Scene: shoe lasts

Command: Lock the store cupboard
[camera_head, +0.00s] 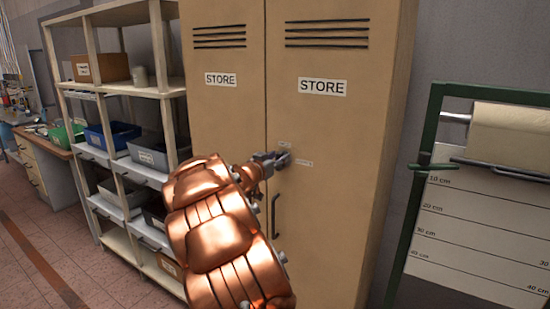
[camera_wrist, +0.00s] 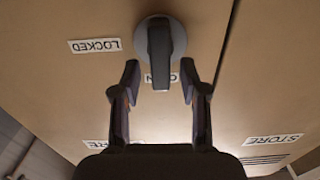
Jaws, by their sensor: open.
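The store cupboard (camera_head: 335,130) is a tall tan two-door cabinet, both doors shut, with STORE labels. In the wrist view, its round grey lock knob (camera_wrist: 176,38) has a dark lever (camera_wrist: 159,60) pointing down the picture at a small label that it partly hides. An upside-down LOCKED label (camera_wrist: 95,45) lies to the left of the knob. My gripper (camera_wrist: 160,74) is open, its fingertips on either side of the lever's lower end, with gaps on both sides. In the head view, my gripper (camera_head: 279,160) is close to the right door and mostly covers the knob.
A dark pull handle (camera_head: 275,216) is below the lock on the right door. Shelves with bins (camera_head: 120,90) stand to the left. A green-framed stand (camera_head: 430,150) with a paper roll (camera_head: 510,128) and a measuring board is to the right.

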